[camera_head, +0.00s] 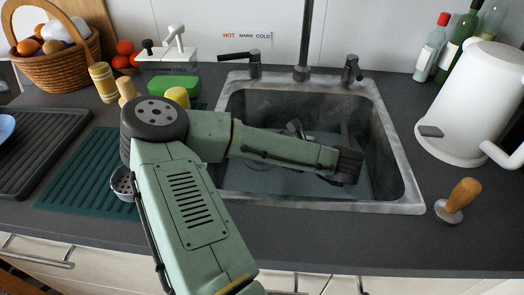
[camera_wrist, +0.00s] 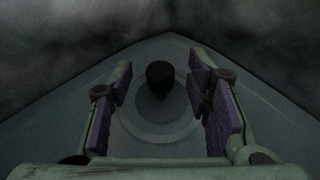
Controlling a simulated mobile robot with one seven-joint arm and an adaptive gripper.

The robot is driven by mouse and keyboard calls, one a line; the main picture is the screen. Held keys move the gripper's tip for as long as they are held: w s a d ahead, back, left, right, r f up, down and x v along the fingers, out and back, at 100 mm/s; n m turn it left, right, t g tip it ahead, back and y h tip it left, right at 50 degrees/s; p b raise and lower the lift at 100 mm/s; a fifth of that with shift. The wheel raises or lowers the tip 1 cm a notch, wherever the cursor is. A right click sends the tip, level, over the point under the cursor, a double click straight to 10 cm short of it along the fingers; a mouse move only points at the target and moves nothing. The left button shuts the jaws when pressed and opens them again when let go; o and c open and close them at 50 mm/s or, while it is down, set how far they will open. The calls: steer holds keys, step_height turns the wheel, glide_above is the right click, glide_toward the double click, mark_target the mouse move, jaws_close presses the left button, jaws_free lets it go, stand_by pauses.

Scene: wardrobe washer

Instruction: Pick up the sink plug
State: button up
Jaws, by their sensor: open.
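The sink plug (camera_wrist: 160,78) shows in the wrist view as a dark round knob over a grey disc on the sink floor, near the corner of the basin. My gripper (camera_wrist: 163,88) is open, with purple-padded fingers to the left and right of the knob. Clear gaps show on both sides of the knob, and neither finger appears to touch it. In the head view, my arm reaches down into the sink (camera_head: 408,190). I cannot make out the plug there.
The sink walls enclose my gripper, and a tap (camera_head: 303,40) stands behind the basin. A white jug-like container (camera_head: 472,105) and a wooden-handled tool (camera_head: 460,197) stand to the right. A soap dispenser (camera_head: 170,60), ribbed green mat (camera_head: 90,170) and basket (camera_head: 52,68) lie left.

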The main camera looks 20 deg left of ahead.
jaws_close()
stand_by(0.5)
steer(key=shift+r, duration=0.1)
